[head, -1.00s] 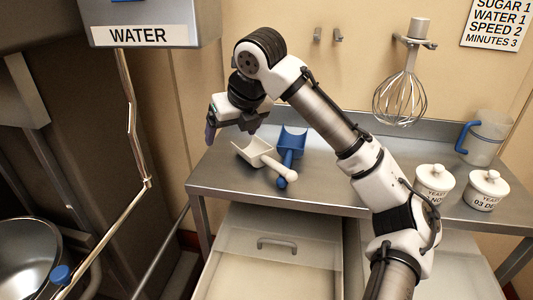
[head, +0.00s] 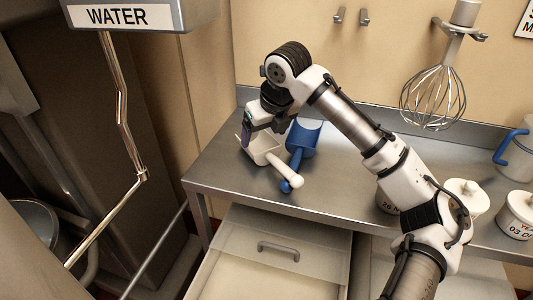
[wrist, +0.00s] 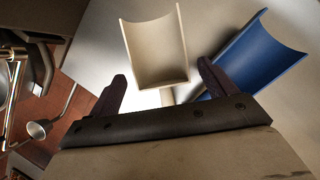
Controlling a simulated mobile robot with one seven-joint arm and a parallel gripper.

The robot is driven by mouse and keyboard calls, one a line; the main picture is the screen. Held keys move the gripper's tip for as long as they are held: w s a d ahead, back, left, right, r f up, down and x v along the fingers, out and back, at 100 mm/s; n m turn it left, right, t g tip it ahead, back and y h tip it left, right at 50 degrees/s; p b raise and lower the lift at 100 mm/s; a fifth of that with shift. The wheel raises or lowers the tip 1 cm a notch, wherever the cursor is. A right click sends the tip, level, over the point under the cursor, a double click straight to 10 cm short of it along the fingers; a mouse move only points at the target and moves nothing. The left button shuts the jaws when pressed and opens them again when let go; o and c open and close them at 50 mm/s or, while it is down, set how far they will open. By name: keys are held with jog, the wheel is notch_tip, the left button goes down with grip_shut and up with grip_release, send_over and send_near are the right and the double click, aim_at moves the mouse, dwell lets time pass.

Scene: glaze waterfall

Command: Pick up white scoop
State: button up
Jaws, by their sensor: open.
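The white scoop (head: 285,172) lies on the steel table at its left part, its handle pointing toward the front right in the head view. In the wrist view the scoop's open trough (wrist: 157,50) shows ahead of my gripper, roughly between the fingers. My gripper (wrist: 160,88) is open and empty, with its two dark fingers apart. In the head view my arm's end (head: 252,135) hangs over the scoop and hides part of its trough. I cannot tell whether the fingers touch the scoop.
A blue scoop (head: 301,146) lies close to the right of the white scoop, also near my right finger in the wrist view (wrist: 262,60). A whisk (head: 433,97) hangs above. The table's front middle (head: 335,195) is clear.

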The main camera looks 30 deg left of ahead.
aim_at(261, 145)
jog(key=shift+p+x, duration=0.65)
jog(key=shift+x, duration=2.25)
jog(key=shift+s+d, duration=0.15)
jog(key=c, duration=0.8)
jog(key=shift+c, duration=0.2)
jog(key=shift+r, duration=0.1)
